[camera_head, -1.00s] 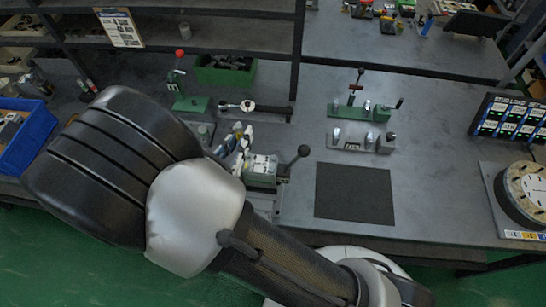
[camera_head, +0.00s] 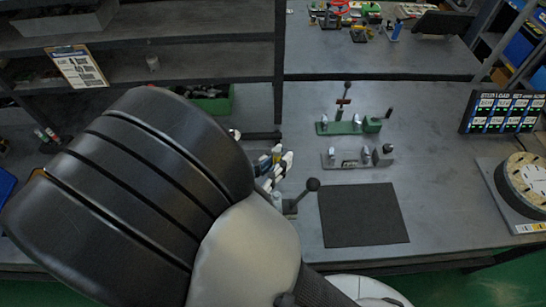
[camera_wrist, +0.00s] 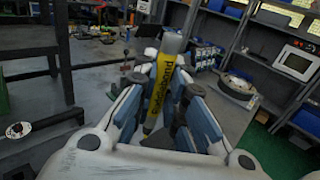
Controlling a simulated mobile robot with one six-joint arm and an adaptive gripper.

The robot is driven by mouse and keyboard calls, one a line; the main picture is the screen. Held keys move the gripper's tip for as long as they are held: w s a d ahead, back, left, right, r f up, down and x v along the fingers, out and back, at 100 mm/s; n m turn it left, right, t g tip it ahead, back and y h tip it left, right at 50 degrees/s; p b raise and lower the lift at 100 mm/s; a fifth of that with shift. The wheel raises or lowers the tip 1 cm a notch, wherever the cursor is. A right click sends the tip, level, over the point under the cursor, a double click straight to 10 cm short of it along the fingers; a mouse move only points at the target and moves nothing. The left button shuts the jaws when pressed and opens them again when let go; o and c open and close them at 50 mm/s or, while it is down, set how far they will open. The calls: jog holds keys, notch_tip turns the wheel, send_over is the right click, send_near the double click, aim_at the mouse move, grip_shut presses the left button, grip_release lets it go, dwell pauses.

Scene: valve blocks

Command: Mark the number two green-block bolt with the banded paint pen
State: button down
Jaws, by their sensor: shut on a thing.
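My gripper (camera_head: 275,165) is partly hidden behind my large black arm link in the head view. In the wrist view its blue-and-white fingers (camera_wrist: 163,95) are shut on the banded paint pen (camera_wrist: 165,75), a grey pen with a lettered yellow band. The pen points away from the wrist between the fingers. A green block (camera_head: 349,128) with upright bolts and a lever stands on the bench, right of and behind my gripper. A grey block (camera_head: 357,159) with similar bolts stands in front of it. I cannot read bolt numbers.
A black-knobbed lever (camera_head: 313,184) rises close to the right of my gripper. A dark mat (camera_head: 363,214) lies in front of the blocks. A shelf post (camera_head: 279,60) stands behind. A display (camera_head: 503,111) and a round dial (camera_head: 524,185) are at the right.

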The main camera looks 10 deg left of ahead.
jog(key=shift+s+d, duration=0.1)
jog(key=shift+s, duration=0.05)
jog(key=shift+r, duration=0.1)
jog(key=shift+f+b, duration=1.6)
jog(key=shift+f, duration=1.15)
jog(key=shift+f, duration=0.3)
notch_tip(320, 180, up, 5)
jog(key=p, duration=0.4)
jog(key=shift+r, duration=0.15)
